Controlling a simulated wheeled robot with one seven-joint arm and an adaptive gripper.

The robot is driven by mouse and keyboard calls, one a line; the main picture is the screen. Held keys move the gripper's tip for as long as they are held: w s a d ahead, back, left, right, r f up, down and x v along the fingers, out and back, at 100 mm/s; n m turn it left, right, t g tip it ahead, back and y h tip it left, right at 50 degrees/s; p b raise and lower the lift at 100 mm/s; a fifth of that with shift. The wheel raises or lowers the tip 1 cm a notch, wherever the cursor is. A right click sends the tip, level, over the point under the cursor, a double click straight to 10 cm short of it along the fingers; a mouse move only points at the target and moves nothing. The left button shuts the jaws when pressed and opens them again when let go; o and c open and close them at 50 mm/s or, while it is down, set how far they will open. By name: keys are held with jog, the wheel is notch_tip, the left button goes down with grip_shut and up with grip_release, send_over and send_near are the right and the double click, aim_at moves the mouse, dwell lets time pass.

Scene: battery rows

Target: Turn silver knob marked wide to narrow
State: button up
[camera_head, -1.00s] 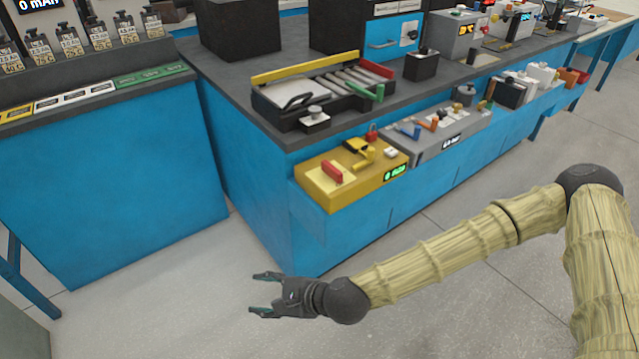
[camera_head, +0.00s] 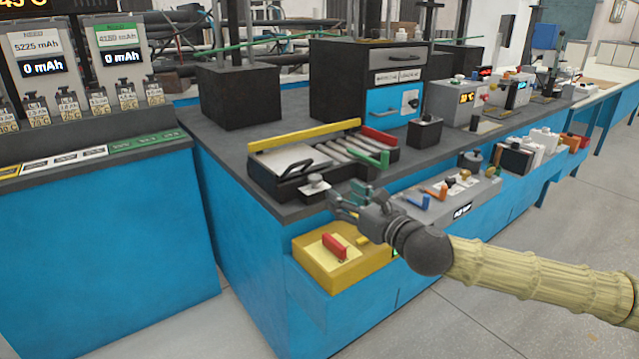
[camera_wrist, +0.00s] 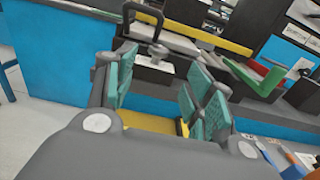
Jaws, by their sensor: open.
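A small silver knob (camera_head: 314,181) sits on a pale plate at the front corner of the black roller device (camera_head: 270,182). Any marking on it is too small to read. The knob also shows in the wrist view (camera_wrist: 157,52), beyond and between my fingers. My gripper (camera_head: 347,196) is open and empty, just right of the knob in the head view and apparently in front of it. In the wrist view, my gripper (camera_wrist: 160,78) has its teal pads spread wide, with nothing between them. I see no contact with the knob.
Below is a yellow box (camera_head: 318,277) with a red lever, partly hidden by my gripper. A grey box (camera_head: 470,206) with blue and orange levers is to its right. A yellow bar (camera_head: 305,136), a red block and a green handle (camera_head: 372,159) top the roller device.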

aim_at(319, 181)
jog(key=x, duration=1)
jog(key=shift+s+a+f, duration=0.1)
jog(key=c, duration=1)
